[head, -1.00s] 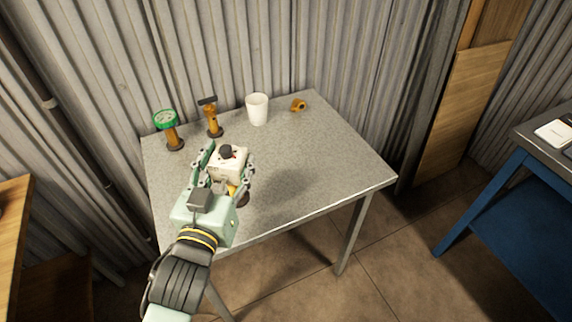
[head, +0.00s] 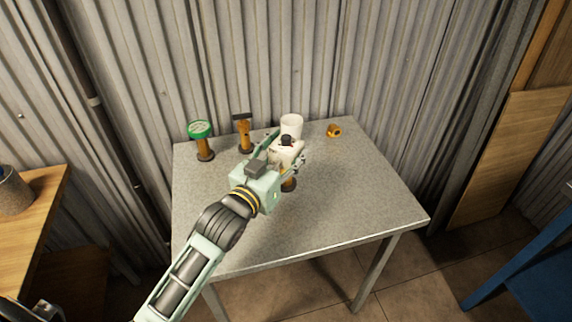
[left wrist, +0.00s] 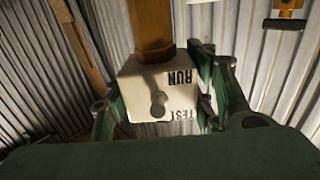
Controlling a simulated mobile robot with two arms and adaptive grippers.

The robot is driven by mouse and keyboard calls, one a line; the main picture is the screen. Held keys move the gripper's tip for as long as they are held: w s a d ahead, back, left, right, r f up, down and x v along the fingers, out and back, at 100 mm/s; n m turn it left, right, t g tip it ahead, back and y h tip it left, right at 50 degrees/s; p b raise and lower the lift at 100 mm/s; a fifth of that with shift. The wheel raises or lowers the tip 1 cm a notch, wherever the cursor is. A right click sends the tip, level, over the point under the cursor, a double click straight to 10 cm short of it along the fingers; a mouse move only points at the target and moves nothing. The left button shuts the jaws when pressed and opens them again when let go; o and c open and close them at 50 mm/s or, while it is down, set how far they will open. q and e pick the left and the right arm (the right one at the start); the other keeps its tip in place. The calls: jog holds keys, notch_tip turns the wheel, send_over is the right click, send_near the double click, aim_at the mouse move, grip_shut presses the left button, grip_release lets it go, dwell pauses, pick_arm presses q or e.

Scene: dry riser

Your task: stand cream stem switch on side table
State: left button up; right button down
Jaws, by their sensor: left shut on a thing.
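The cream stem switch (head: 287,155) is a cream box with a black knob on top and a brass-coloured stem below. My left gripper (head: 282,157) is shut on the box, a finger on each side. In the left wrist view the box (left wrist: 158,95) shows the words RUN and TEST, and its stem (left wrist: 152,25) runs to the top edge. The switch is upright over the grey side table (head: 330,205), in front of the white cup. I cannot tell whether its dark foot touches the tabletop.
At the table's back stand a green-topped stem valve (head: 203,140), a brass stem with a black T-handle (head: 244,132), the white cup (head: 291,125) and a small brass fitting (head: 334,130). The table's front and right are clear. A wooden table (head: 30,220) is at left.

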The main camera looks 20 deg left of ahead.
pick_arm(q)
jog(key=shift+w+f, duration=0.1)
jog(key=shift+f, duration=1.85)
jog(key=o, duration=1.1)
jog(key=shift+f, duration=0.25)
jog(key=o, duration=0.3)
jog(key=shift+o, duration=0.7)
